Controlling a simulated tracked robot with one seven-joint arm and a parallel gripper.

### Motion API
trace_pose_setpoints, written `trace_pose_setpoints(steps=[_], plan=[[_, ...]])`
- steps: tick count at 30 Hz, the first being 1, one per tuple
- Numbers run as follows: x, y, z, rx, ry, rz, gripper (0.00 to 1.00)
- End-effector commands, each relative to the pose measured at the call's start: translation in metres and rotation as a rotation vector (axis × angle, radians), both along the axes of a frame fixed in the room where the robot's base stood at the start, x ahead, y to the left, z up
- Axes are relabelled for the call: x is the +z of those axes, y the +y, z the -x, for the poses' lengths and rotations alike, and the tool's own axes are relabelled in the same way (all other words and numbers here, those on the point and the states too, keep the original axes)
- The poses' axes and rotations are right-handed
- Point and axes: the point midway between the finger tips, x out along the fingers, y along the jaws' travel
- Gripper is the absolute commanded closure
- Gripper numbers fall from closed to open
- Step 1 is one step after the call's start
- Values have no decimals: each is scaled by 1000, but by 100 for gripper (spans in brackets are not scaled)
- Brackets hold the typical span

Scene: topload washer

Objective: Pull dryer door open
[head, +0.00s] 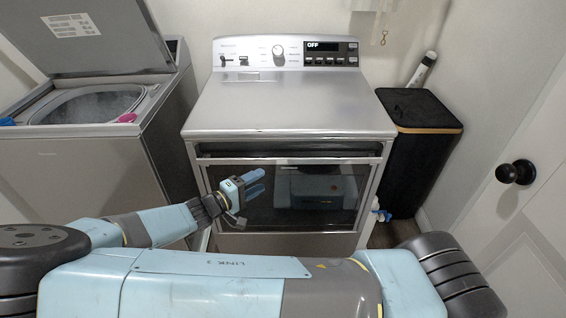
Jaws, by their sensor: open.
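The dryer (290,105) stands in the middle of the head view, with a silver top and a control panel reading OFF. Its door (285,222) is a silver frame around dark glass on the front. A dark gap runs along the door's top edge; I cannot tell from this view how far the door stands from the body. My gripper (259,182) is open, in front of the left half of the glass and below the door's top edge. Its blue fingers point right. I see nothing between them, and contact with the door cannot be told.
A top-load washer (90,160) with its lid raised stands at left, with pink and blue items on its rim. A black bin (415,150) with a wood-coloured rim stands right of the dryer. A white room door (510,240) with a black knob (516,172) is at far right.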

Motion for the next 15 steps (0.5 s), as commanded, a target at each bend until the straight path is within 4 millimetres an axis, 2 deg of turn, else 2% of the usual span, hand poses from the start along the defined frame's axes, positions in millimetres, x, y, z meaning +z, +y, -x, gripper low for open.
trace_pose_setpoints(steps=[3,7,15], plan=[[-1,11,2,43,-37,27,47],[0,14,0,60,-52,38,47],[0,-12,-22,58,-52,40,47]])
